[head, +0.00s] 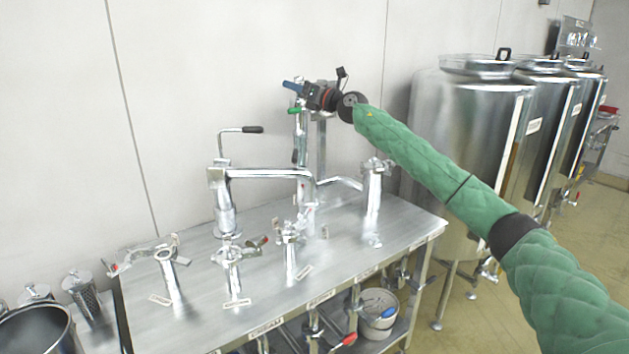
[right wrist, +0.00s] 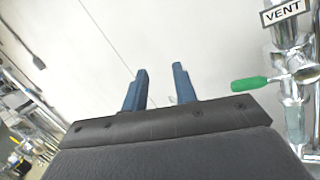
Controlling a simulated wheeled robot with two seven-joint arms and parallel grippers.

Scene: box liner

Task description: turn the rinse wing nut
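Several metal fittings with wing-shaped handles stand on the steel table: one at left (head: 167,262), one at middle (head: 231,258) and one farther right (head: 290,240). Small tags lie beside them, but their print is too small to read, so I cannot tell which is the rinse wing nut. My right gripper (head: 293,87) is raised above the back of the table, well away from these fittings. In the right wrist view its two blue fingers (right wrist: 157,88) are apart with only wall between them. My left gripper is not in view.
A green handle (right wrist: 250,84) under a VENT tag (right wrist: 285,11) is close to the right of my right gripper. A bent pipe (head: 265,173) spans the table (head: 205,298). Large steel tanks (head: 470,130) stand at right, and a pot (head: 40,325) sits at lower left.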

